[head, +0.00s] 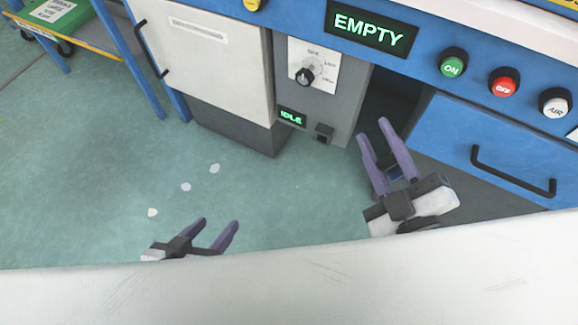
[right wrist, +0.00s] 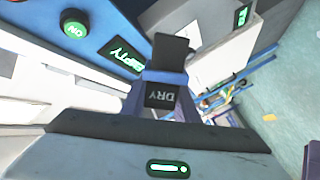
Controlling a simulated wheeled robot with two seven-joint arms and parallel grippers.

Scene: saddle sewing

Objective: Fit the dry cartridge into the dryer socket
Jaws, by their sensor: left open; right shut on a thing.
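The dry cartridge (right wrist: 162,94) shows in the right wrist view as a dark block with a "DRY" label, a blue band and a black upper part. My right gripper (head: 377,132) is shut on it; its purple fingers show on both sides of the label in the wrist view. In the head view the cartridge is largely hidden at the gripper. This gripper is in front of the dark gap beside the grey control panel. My left gripper (head: 218,224) is open and empty, low over the floor. I cannot make out the dryer socket; an "EMPTY" display (head: 371,24) is lit on the blue bench.
The grey panel (head: 318,90) has a knob and a lit "IDLE" display. A white cabinet door (head: 205,55) is to its left. Green, red and white buttons (head: 505,83) line the bench above a blue drawer (head: 500,150). Open floor (head: 90,160) is at left.

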